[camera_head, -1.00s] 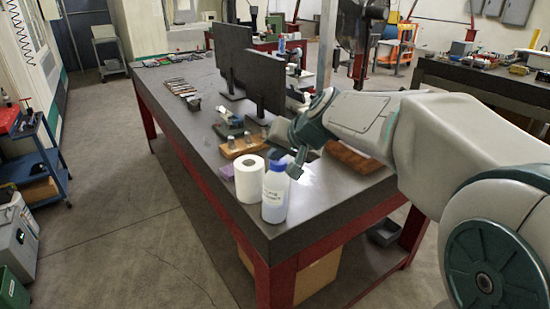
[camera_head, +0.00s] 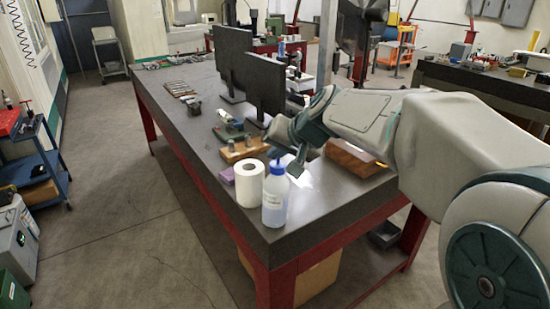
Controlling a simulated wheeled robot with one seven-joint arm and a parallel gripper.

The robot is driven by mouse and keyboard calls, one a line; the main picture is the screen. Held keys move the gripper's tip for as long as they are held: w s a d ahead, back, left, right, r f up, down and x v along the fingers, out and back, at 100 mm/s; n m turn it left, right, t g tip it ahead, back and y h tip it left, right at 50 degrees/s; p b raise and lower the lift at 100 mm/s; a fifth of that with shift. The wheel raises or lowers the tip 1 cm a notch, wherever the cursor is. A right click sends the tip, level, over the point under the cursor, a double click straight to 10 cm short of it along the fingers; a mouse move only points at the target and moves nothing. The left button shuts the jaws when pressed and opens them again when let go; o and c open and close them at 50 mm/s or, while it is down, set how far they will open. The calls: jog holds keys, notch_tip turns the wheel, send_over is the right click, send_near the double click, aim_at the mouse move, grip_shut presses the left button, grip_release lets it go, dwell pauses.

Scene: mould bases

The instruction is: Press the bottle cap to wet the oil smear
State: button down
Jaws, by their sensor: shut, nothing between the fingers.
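A white bottle with a blue cap (camera_head: 277,169) stands upright near the front corner of the grey table (camera_head: 330,212). Its body (camera_head: 274,203) carries dark printing and its lower part looks bluish. My gripper (camera_head: 296,170) is shut and empty, pointing down. In the picture its fingers are just right of the cap; I cannot tell whether they touch it. I cannot make out the oil smear; only a pale bright patch shows on the table right of the bottle.
A white paper roll (camera_head: 249,184) stands close left of the bottle, with a purple block (camera_head: 227,175) behind it. Wooden blocks (camera_head: 245,150) and two dark upright panels (camera_head: 262,85) stand further back. The table's left front edge is clear.

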jog(key=shift+r+p, duration=1.6)
jog(key=shift+r, duration=1.05)
dwell(0.4)
